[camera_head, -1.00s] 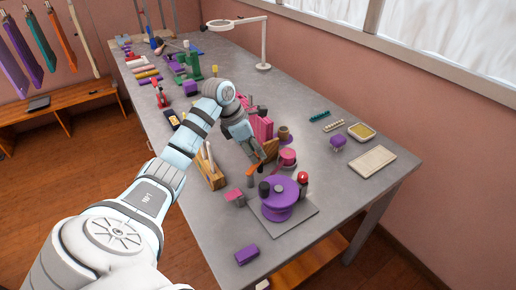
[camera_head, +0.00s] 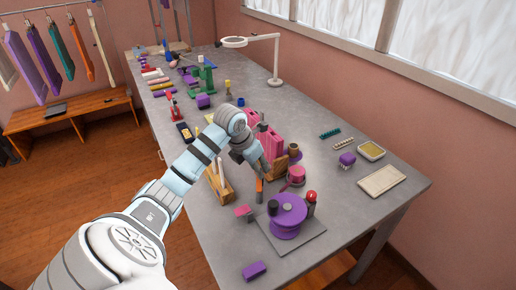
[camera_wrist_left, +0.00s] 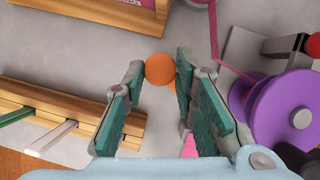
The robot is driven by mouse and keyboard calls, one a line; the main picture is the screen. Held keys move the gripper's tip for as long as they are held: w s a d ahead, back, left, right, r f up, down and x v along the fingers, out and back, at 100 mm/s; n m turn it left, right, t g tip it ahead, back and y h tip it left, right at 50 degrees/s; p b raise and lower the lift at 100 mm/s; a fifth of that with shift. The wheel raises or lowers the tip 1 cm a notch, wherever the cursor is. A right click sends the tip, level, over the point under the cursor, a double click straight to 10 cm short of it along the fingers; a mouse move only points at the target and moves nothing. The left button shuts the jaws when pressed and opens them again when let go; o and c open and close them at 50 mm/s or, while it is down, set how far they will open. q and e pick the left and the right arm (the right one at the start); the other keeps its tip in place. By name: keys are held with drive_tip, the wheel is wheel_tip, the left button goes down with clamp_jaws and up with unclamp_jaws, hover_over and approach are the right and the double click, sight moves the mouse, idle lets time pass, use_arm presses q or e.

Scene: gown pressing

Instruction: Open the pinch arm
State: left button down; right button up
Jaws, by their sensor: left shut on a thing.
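My left gripper (camera_head: 262,172) points down over the near half of the table. It is shut on an orange part (camera_head: 259,185), which I take for the pinch arm's handle. In the left wrist view its round orange end (camera_wrist_left: 159,68) sits between the two fingertips, with a finger close on each side. What lies below it is mostly hidden. A purple spool (camera_head: 287,212) on a grey plate stands nearer the camera, apart from the gripper; the spool also shows at right in the wrist view (camera_wrist_left: 275,112). My right gripper is not in view.
A wooden rack (camera_head: 219,184) stands just left of the gripper. A pink reel (camera_head: 296,175) and pink blocks (camera_head: 270,139) are close on the right and behind. A red ball-topped post (camera_head: 311,198) is beside the spool. Bare grey table (camera_head: 345,205) lies to the right.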

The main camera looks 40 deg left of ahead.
use_arm(q)
drive_tip(key=c, duration=1.3)
unclamp_jaws()
drive_tip(key=v, duration=1.2)
